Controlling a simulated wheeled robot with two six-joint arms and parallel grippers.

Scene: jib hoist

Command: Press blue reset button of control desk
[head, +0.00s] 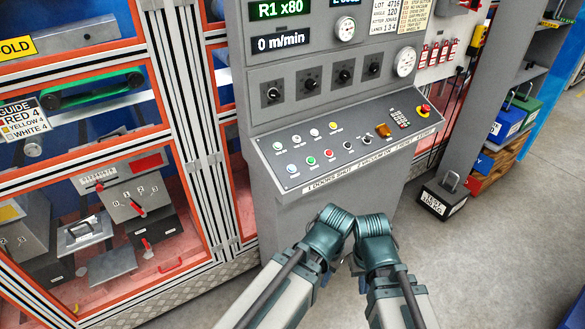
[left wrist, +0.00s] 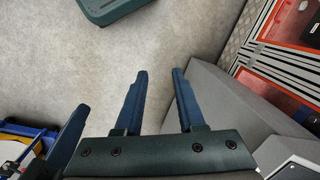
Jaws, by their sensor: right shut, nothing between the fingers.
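The control desk (head: 352,172) stands ahead with a sloped grey panel. My right gripper (head: 356,264) is mostly hidden behind the wrists and shut, apart from the desk. My left gripper is hard to see in the head view; in the left wrist view its fingers (left wrist: 160,100) are apart with nothing between them.
An amber lamp (head: 383,130), a keypad (head: 400,118) and a red emergency stop (head: 423,111) sit to the right on the panel. An orange-framed fence (head: 215,170) stands at left. A dark weight block (head: 440,198) stands on the floor at right.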

